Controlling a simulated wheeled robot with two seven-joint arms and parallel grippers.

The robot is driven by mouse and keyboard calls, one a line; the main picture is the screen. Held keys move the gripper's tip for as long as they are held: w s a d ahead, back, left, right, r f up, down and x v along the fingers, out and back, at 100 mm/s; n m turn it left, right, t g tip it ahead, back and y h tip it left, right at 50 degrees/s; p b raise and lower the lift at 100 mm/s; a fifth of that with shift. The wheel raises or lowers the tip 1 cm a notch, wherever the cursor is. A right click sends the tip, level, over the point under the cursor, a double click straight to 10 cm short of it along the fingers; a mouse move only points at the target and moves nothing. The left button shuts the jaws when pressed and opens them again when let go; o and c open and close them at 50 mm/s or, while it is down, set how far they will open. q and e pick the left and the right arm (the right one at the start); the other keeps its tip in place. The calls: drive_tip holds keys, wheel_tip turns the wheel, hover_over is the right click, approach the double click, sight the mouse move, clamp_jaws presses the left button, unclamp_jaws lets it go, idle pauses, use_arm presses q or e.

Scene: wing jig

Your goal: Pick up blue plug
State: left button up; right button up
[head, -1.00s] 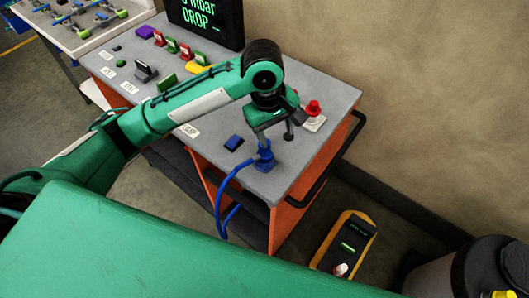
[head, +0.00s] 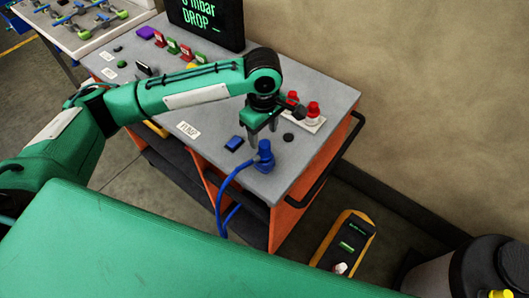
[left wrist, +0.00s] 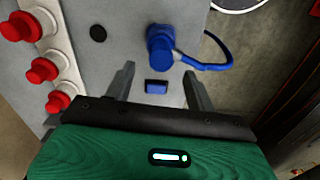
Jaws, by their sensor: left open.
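The blue plug (head: 265,155) stands on the grey top of the cart near its front edge, with a blue cord hanging over that edge. In the left wrist view the plug (left wrist: 160,45) is beyond the fingertips, near the top centre. My right gripper is not in view.
Red knobs (head: 312,108) on a white strip stand behind my gripper. A black disc (head: 288,137) lies right of it. A black display (head: 206,22) and several coloured parts are at the cart's back left. A dark handle (head: 333,160) runs along the cart's right side.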

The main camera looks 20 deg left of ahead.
sight(265, 143)
use_arm(q)
drive_tip(key=f, duration=0.2)
drive_tip(key=f+p, duration=0.1)
drive_tip(key=f, duration=0.1)
drive_tip(key=shift+s+d+p, duration=0.15)
drive_tip(key=shift+d+p, duration=0.05)
drive_tip(key=shift+p, duration=0.1)
drive_tip(key=shift+f, duration=0.7)
drive_tip(key=c, duration=1)
drive_tip(key=shift+r, duration=0.1)
drive_tip(key=shift+r, duration=0.55)
drive_tip(key=shift+r+p, duration=1.65)
drive_tip(key=shift+r, duration=9.25)
